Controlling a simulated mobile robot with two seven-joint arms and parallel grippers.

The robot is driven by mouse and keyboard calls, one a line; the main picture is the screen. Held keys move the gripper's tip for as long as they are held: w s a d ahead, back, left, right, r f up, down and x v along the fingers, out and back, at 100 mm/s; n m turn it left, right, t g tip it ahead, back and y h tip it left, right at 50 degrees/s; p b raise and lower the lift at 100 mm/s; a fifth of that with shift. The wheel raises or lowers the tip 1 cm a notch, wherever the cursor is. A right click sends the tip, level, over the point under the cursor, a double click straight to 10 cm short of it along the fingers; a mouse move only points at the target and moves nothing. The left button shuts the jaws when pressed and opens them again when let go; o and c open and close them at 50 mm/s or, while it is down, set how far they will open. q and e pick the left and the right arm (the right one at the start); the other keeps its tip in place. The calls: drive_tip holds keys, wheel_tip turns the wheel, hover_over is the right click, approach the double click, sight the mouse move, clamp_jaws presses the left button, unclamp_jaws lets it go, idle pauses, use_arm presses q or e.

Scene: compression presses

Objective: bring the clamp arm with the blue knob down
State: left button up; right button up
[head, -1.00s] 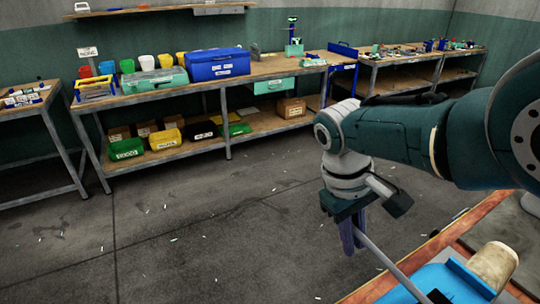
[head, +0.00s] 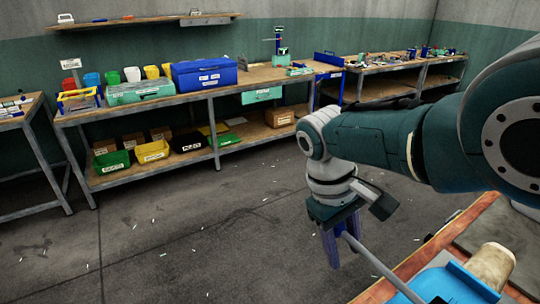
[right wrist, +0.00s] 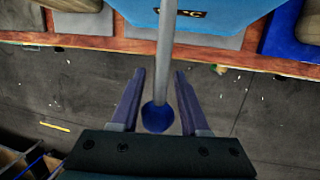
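The clamp arm is a grey rod (head: 385,268) rising at a slant from a blue press (head: 432,288) at the lower right of the head view. In the right wrist view the rod (right wrist: 166,50) ends in a round blue knob (right wrist: 158,118). My right gripper (head: 331,262) points down over the rod's upper end. In the right wrist view its two purple fingers (right wrist: 158,74) are apart, one on each side of the knob, with gaps visible on both sides. In the head view the fingers hide the knob. My left gripper is not in view.
The press stands on a wooden-edged table (head: 440,240) at the lower right, beside a cream cylinder (head: 492,264). A long workbench (head: 150,101) with bins and boxes stands along the far wall. The floor (head: 190,240) between is open, with small scraps.

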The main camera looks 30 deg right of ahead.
sight(341, 227)
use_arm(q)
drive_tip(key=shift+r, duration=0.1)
use_arm(e)
drive_tip(key=shift+s, duration=0.15)
use_arm(q)
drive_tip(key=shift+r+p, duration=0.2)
drive_tip(key=shift+p, duration=0.1)
use_arm(e)
drive_tip(key=shift+r, duration=0.3)
drive_tip(key=p+v, duration=0.4)
drive_tip(key=v, duration=0.4)
drive_tip(key=shift+r, duration=0.3)
drive_tip(key=shift+w+a+r, duration=0.15)
drive_tip(key=shift+w+r, duration=0.1)
drive_tip(key=shift+r, duration=0.05)
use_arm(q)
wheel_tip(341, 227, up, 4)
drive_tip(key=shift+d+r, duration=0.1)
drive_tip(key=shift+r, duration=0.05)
use_arm(e)
drive_tip(key=shift+s, duration=0.1)
